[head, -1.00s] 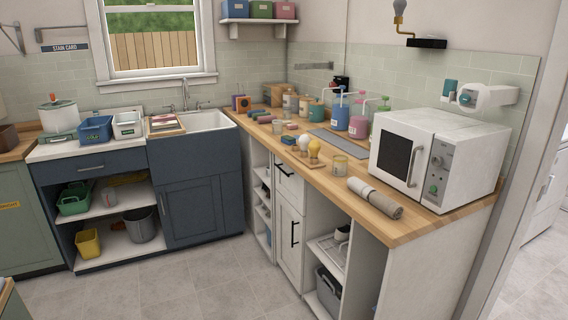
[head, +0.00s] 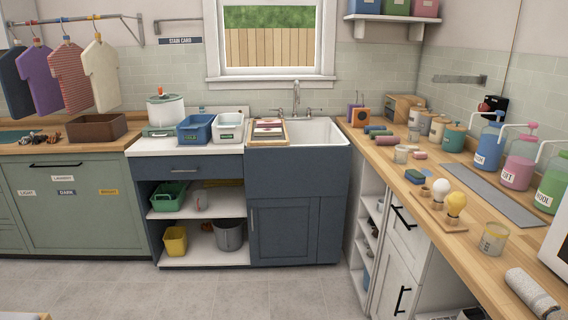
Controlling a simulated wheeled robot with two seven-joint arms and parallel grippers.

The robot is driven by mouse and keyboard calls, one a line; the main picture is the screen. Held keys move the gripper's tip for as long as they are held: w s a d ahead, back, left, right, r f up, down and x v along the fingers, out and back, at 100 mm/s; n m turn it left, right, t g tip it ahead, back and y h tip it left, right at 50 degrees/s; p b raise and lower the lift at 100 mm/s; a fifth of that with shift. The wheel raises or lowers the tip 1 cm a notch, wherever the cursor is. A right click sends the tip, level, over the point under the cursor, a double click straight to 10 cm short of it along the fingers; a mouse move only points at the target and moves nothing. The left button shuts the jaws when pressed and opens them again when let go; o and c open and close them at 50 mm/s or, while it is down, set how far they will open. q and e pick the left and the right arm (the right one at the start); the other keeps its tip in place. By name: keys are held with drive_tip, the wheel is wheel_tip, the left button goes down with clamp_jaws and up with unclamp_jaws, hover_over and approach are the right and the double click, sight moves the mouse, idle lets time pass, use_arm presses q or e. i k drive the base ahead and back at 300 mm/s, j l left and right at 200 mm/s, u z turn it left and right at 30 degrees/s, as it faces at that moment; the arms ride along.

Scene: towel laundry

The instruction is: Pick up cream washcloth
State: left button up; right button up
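I cannot single out a cream washcloth with certainty. A small stack of cream and reddish folded pieces (head: 268,126) lies on a wooden tray or board left of the sink; they are too small to tell if they are cloths. Neither of my grippers shows in this view.
A white sink (head: 318,131) sits in a dark blue cabinet. A blue bin (head: 195,130) and a white bin (head: 229,127) stand left of it. Bulbs, jars and pump bottles crowd the right counter (head: 470,241). Shirts hang at far left. The grey floor (head: 230,292) in front is clear.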

sight(262, 131)
drive_tip(key=i+u, duration=0.3)
drive_tip(key=i, duration=1.1)
drive_tip(key=i+j+z, duration=0.15)
drive_tip(key=i, duration=0.3)
drive_tip(key=i+j+z, duration=0.15)
drive_tip(key=i, duration=0.35)
drive_tip(key=i+j+z, duration=0.15)
drive_tip(key=i+j, duration=0.15)
drive_tip(key=i, duration=0.1)
